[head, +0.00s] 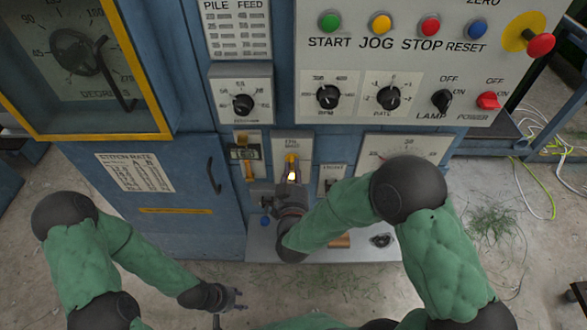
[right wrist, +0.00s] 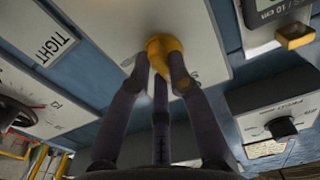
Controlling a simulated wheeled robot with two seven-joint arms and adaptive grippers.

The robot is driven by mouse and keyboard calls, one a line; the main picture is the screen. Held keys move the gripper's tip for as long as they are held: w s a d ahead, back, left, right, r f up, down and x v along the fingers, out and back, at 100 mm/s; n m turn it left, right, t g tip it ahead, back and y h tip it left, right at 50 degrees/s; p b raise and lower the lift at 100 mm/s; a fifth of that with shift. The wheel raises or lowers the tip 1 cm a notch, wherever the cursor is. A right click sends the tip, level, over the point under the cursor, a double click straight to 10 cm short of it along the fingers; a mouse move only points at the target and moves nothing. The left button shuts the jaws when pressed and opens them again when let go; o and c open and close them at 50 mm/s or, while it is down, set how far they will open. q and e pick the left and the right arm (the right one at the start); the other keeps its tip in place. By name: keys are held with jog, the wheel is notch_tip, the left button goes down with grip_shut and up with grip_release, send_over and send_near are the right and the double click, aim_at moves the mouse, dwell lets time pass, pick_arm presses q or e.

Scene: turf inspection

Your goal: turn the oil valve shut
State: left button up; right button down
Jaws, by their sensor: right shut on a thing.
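A yellow valve handle (head: 291,159) sits on a pale plate low on the blue machine's front; the plate's lettering is too small to read surely. It also shows in the right wrist view (right wrist: 160,47), with a part-hidden label beside it. My right gripper (head: 291,176) is shut on this yellow handle, its dark fingers (right wrist: 163,75) around it from below. The fingers hide part of the handle, and I cannot tell how far it is turned. My left gripper (head: 236,300) is open and empty, low in front of the machine and apart from it.
A gauge with a yellow slider (head: 250,166) is just left of the handle. A small switch plate (head: 332,178) and a dial panel (head: 400,150) are to its right. Black knobs (head: 328,96) and coloured buttons are above. A shelf (head: 340,252) juts out below.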

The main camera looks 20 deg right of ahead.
jog(key=shift+f, duration=0.1)
dwell(0.3)
jog(key=c, duration=1.1)
grip_release()
jog(key=shift+c, duration=0.2)
jog(key=v, duration=1.2)
